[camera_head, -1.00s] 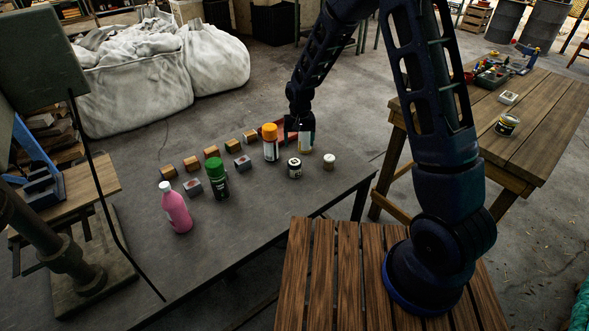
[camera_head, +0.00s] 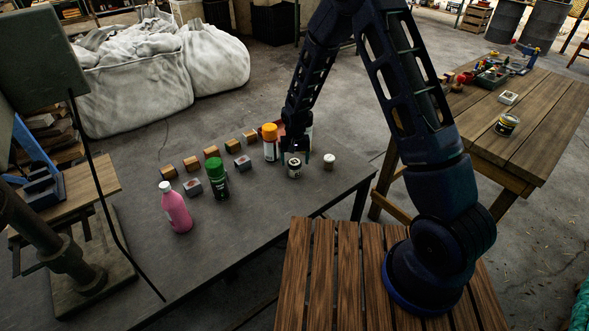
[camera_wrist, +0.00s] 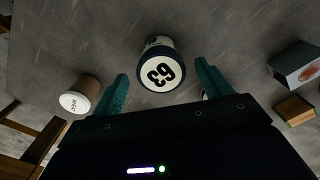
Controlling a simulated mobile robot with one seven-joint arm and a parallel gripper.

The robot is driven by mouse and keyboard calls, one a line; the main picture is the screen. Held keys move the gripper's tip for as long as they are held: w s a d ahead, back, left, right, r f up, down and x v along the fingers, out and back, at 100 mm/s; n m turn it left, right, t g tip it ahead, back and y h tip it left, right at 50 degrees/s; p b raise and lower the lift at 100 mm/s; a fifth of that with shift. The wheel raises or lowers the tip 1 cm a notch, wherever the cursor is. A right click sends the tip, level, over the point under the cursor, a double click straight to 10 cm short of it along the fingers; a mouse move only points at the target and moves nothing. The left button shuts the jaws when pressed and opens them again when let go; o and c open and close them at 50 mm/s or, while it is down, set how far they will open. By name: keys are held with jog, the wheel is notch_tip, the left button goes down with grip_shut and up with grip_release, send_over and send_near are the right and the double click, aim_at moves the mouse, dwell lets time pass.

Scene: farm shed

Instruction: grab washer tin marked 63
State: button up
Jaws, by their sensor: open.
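The washer tin marked 63 (camera_wrist: 161,70) stands upright on the dark table, its white lid with black digits facing the wrist camera. It also shows in the head view (camera_head: 294,169) as a small dark and white tin. My gripper (camera_wrist: 160,82) is open in the wrist view, with one green finger on each side of the tin and clear space between. The fingers do not appear to touch it. In the head view my gripper (camera_head: 296,150) is just behind and above the tin, and its fingertips are hard to make out.
A small white-lidded tin (camera_head: 329,161) stands to the right. An orange-capped bottle (camera_head: 270,143) stands close on the left, with a green bottle (camera_head: 216,179), a pink bottle (camera_head: 176,208) and several small boxes farther left. The table's front right is bare.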

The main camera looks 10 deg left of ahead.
aim_at(294, 162)
notch_tip(294, 162, down, 4)
jog(key=shift+a+r, duration=0.1)
jog(key=shift+r, duration=0.1)
jog(key=c, duration=1.1)
jog(key=shift+r, duration=0.15)
